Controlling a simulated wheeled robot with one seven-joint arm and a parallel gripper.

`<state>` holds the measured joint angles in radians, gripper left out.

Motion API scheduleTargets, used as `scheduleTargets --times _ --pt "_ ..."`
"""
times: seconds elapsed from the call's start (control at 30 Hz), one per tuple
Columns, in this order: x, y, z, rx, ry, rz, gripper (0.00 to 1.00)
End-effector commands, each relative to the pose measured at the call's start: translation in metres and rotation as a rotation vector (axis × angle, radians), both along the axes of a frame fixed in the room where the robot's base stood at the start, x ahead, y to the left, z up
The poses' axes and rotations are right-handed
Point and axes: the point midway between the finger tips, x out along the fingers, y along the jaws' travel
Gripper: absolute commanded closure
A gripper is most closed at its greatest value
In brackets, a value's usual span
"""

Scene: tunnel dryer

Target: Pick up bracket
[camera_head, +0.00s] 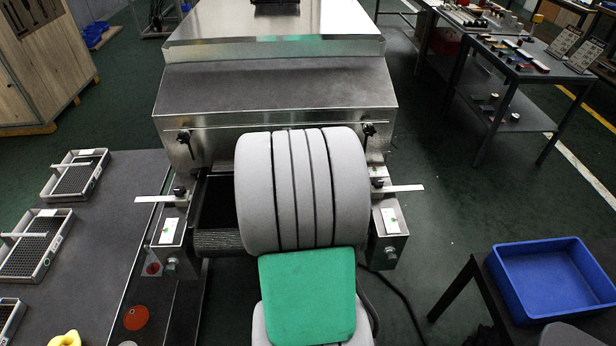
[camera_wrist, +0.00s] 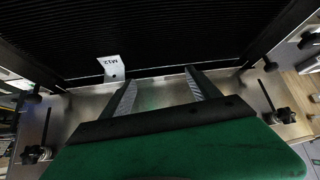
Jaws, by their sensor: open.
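In the wrist view a small pale angled bracket (camera_wrist: 112,67) marked "M12" lies on or beside the edge of the dark ribbed belt (camera_wrist: 180,40). It is left of my gripper's fingertips (camera_wrist: 160,76). My gripper is open, its two fingers apart with nothing between them. The bracket is not between the fingers, and I cannot tell the height gap. In the head view my arm hides the gripper and the bracket; only the left part of the belt (camera_head: 216,215) shows in front of the dryer.
The metal dryer housing (camera_head: 275,90) rises behind the belt, with black knobs and metal side rails beside it. Mesh trays (camera_head: 30,262) stand on the left table. A blue bin (camera_head: 548,308) is at the right. A table with tools (camera_head: 530,75) stands at the back right.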

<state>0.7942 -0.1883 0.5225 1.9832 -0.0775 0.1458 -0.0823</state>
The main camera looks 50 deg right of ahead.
Motion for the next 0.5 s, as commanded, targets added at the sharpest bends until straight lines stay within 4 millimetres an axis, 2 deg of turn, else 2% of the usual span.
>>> scheduleTargets --times 0.03,0.1,0.13,0.23,0.5 --pt "-0.017 -0.038 -0.012 -0.017 -0.022 -0.073 0.29" --pt "-0.034 -0.072 -0.021 -0.046 -0.052 -0.135 0.29" --pt "-0.039 -0.082 -0.023 -0.056 -0.061 -0.154 0.29" --pt "-0.044 -0.099 -0.031 -0.070 -0.073 -0.178 0.29" --pt "-0.028 -0.116 -0.061 -0.069 -0.071 -0.178 0.29"
